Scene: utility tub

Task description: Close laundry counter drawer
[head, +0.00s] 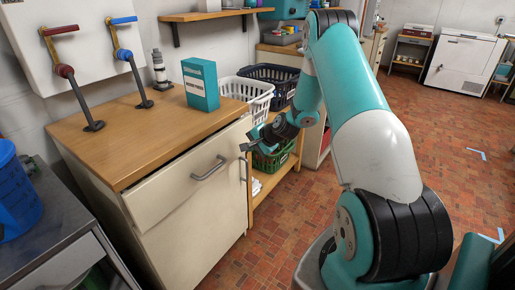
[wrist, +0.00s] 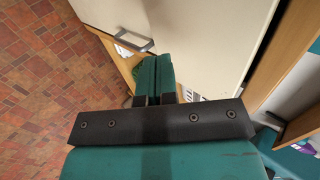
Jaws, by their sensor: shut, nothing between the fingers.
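The laundry counter drawer is open a little: its cream front (head: 175,190) stands out from under the wooden countertop (head: 135,135), with a dark gap along its top. A metal bar handle (head: 209,168) is on that front. My gripper (head: 246,147) is by the drawer's right end, its fingers shut and empty. In the wrist view my closed fingers (wrist: 154,75) point towards the cream panel (wrist: 210,30), which I take to be the drawer front. I cannot tell whether they touch it. A handle (wrist: 130,42) lies just beyond the fingertips, probably the cabinet door's.
A teal box (head: 200,84) and two levers stand on the countertop. A white basket (head: 247,95), a dark basket (head: 270,82) and a green basket (head: 272,157) are on the shelf unit to the right. A grey bench (head: 50,225) with a blue bucket (head: 15,195) is at left.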

